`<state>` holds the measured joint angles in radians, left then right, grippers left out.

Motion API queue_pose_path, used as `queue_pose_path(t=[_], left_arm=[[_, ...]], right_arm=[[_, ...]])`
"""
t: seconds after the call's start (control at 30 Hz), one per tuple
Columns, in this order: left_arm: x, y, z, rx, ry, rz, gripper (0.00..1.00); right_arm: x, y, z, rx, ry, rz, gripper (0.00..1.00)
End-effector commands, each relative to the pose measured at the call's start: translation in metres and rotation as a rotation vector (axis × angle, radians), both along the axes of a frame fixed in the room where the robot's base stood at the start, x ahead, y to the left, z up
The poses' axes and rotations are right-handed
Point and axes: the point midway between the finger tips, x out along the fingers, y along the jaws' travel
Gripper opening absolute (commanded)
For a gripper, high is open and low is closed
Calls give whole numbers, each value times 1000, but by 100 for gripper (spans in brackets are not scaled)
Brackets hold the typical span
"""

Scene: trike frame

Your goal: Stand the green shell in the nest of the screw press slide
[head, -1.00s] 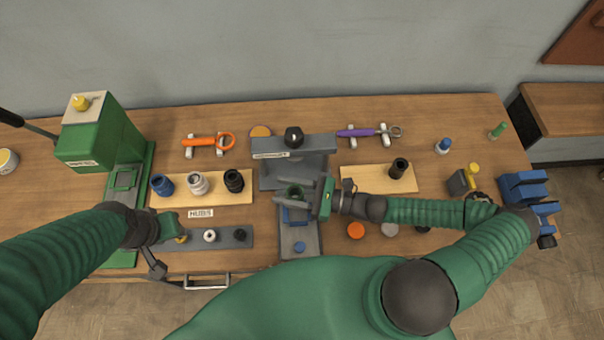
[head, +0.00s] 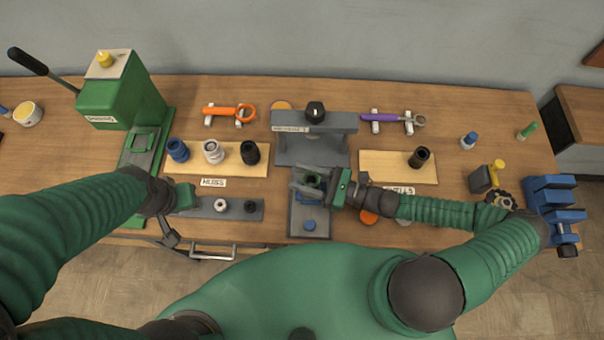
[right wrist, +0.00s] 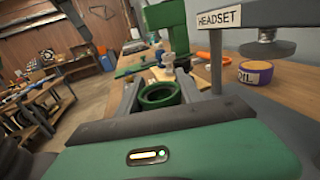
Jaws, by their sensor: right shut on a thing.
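The green shell (head: 313,180) is a short hollow cylinder, its open end facing up. My right gripper (head: 308,182) is shut on it, over the grey slide (head: 322,222) of the screw press (head: 313,122). The right wrist view also shows the shell (right wrist: 160,95) between the fingers. The gripper and shell hide the nest, so I cannot tell whether the shell touches it.
A wooden board with several hubs (head: 213,152) stands left of the press. Another board holds a black cylinder (head: 419,157) at right. A green lever press (head: 122,100) stands at far left, a blue vise (head: 553,205) at far right. Orange and purple tools lie behind.

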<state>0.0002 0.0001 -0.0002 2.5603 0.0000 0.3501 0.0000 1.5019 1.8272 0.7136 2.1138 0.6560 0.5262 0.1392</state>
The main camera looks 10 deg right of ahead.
Motion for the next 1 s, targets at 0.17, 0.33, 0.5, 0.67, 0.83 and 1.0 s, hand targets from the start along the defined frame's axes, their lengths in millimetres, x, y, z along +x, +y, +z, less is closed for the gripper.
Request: queue_pose_path(t=[0.17, 0.33, 0.5, 0.67, 0.83, 1.0], left_arm=[[0, 0, -4, 0, 0, 0, 36], [0, 0, -3, 0, -1, -1, 36], [0, 0, -3, 0, -1, 0, 36], [0, 0, -1, 0, -1, 0, 36], [0, 0, 1, 0, -1, 0, 36], [0, 0, 1, 0, -1, 0, 36]], right_arm=[[0, 0, -5, 2, -1, 1, 0], [0, 0, -4, 2, -1, 1, 0], [0, 1, -4, 1, -2, 0, 0], [0, 1, -3, 2, -1, 1, 0], [-1, 2, -4, 2, -1, 1, 0], [-1, 2, -4, 2, -1, 1, 0]])
